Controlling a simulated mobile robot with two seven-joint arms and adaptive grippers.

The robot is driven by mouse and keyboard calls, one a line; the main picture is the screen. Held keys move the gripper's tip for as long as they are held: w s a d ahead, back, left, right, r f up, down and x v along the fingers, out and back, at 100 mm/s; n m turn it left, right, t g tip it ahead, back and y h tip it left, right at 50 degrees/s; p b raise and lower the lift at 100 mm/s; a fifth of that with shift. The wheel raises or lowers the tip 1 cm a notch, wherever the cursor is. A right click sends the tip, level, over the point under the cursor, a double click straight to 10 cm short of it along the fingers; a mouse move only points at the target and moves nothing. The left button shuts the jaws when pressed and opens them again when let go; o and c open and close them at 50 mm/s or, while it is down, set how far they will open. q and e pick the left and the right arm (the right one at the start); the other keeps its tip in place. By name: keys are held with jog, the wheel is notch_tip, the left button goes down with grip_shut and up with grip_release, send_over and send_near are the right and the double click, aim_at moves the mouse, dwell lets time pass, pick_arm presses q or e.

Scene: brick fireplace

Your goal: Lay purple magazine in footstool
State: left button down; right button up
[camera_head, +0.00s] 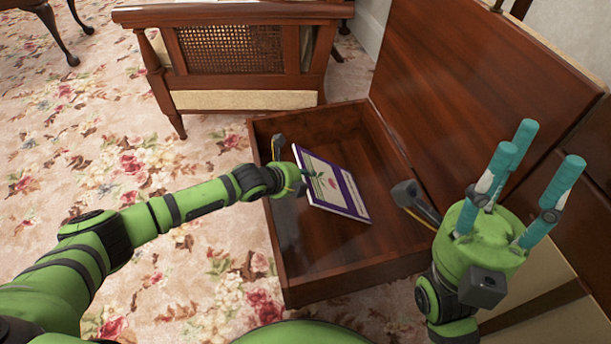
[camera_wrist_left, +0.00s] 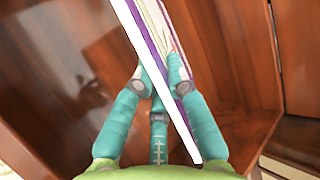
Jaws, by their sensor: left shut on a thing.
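The purple magazine (camera_head: 333,183), with a white cover panel and a flower picture, is tilted inside the open wooden footstool (camera_head: 375,262). My left gripper (camera_head: 303,178) is shut on its left edge. In the left wrist view the fingers (camera_wrist_left: 160,85) close on both sides of the magazine (camera_wrist_left: 150,45), which runs edge-on between them. I cannot tell whether its lower edge touches the footstool floor (camera_wrist_left: 225,50). My right gripper (camera_head: 535,180) is raised at the right, its teal fingers spread, open and empty, apart from the footstool.
The footstool's hinged lid (camera_head: 470,70) stands open at the back right. A wooden cane-panelled chair (camera_head: 235,60) stands just behind the footstool. Floral carpet (camera_head: 110,160) lies open at the left. The footstool's floor is bare around the magazine.

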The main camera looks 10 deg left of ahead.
pick_arm(q)
jog(key=shift+r, duration=0.1)
jog(key=c, duration=1.2)
grip_release()
jog(key=shift+o, duration=0.2)
jog(key=v, duration=1.2)
